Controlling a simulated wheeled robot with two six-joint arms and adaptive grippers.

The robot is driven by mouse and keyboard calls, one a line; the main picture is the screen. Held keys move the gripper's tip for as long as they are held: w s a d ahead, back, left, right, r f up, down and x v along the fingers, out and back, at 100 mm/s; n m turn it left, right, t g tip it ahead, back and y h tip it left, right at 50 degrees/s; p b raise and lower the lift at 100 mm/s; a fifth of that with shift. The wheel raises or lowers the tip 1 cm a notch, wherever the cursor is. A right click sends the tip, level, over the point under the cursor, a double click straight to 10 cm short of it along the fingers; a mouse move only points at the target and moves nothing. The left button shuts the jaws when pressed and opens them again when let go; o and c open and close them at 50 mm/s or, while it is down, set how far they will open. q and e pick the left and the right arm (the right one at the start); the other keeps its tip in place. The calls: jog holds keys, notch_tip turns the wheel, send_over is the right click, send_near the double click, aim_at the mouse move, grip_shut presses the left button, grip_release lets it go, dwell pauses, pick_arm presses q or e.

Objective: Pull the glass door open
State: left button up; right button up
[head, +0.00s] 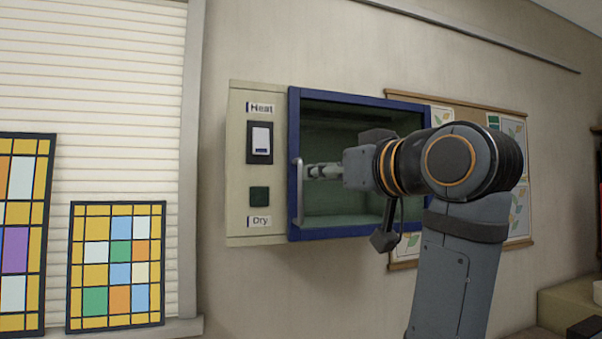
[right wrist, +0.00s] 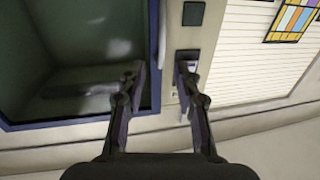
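The glass door (head: 345,107) has a blue frame and sits flush on the front of a cream wall cabinet; it looks shut. Its pale vertical bar handle (head: 299,205) is on the door's left edge. My right gripper (head: 310,172) is in front of the door, close beside the handle. In the right wrist view the two fingers (right wrist: 159,75) are apart, and the handle (right wrist: 162,40) lines up with the gap between them. I cannot tell whether either finger touches it. A faint reflection shows in the glass. My left gripper is not in view.
The cabinet's control panel (head: 237,165) carries Heat and Dry labels and a white switch (head: 261,139). Stained-glass panels (head: 117,265) stand by the shutter at left. A pin board (head: 465,110) with leaf pictures hangs at right, behind my arm. Bare wall lies below the cabinet.

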jog(key=p, duration=0.3)
send_over(301, 216)
jog(key=shift+r, duration=0.15)
jog(key=shift+w, duration=0.35)
grip_shut()
